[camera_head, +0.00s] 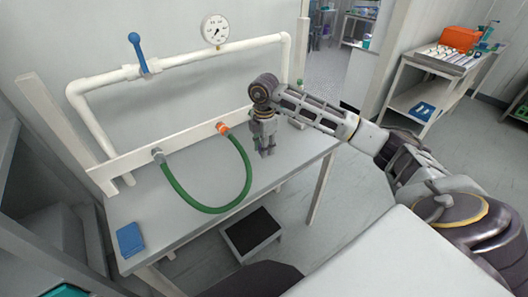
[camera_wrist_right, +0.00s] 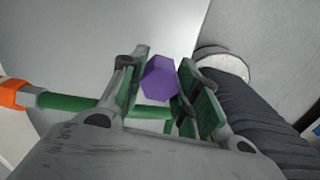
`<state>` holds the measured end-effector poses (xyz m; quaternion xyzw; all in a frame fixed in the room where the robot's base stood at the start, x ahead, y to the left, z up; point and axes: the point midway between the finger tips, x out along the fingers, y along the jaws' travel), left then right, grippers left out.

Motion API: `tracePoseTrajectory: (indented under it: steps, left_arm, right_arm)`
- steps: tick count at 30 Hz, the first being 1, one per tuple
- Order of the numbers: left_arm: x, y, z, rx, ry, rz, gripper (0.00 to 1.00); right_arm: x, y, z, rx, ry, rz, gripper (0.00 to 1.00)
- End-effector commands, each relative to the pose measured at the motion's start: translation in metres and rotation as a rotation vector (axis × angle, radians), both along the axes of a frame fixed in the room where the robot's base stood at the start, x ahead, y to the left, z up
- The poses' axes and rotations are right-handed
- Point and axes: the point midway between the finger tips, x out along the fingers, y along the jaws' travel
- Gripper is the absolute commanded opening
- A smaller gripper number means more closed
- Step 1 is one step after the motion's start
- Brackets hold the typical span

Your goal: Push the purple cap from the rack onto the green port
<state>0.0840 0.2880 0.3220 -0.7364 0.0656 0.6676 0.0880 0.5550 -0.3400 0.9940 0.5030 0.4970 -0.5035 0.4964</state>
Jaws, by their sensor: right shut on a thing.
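My right gripper (camera_head: 266,152) points down over the right part of the grey bench (camera_head: 190,205), in front of the white board. In the right wrist view its fingers are shut on a purple hexagonal cap (camera_wrist_right: 158,79), held between the green-lined pads. The cap is hidden or too small to see in the head view. A green hose (camera_head: 207,209) loops over the bench from a grey fitting (camera_head: 158,155) to an orange fitting (camera_head: 223,128) on the board. I cannot make out the green port or the rack. My left gripper is not in view.
A white pipe with a blue-handled valve (camera_head: 138,52) and a gauge (camera_head: 215,29) runs behind the bench. A blue box (camera_head: 130,239) sits at the bench's front left. A black-topped step (camera_head: 252,230) stands on the floor. A side table (camera_head: 433,61) is at the far right.

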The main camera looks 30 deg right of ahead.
Motion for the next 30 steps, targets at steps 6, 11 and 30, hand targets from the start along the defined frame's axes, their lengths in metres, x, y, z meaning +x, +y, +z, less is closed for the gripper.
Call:
tracePoseTrajectory:
  steps: [6, 11, 30]
  left_arm:
    - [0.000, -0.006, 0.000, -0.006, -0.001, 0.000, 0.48]
    - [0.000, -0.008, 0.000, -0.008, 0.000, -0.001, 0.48]
    - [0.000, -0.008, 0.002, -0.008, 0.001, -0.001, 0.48]
  right_arm:
    - [0.000, 0.000, 0.001, 0.000, -0.001, 0.000, 0.12]
    - [0.000, 0.000, 0.001, 0.000, -0.001, 0.000, 0.12]
    - [0.023, 0.042, 0.007, 0.075, -0.040, 0.064, 0.12]
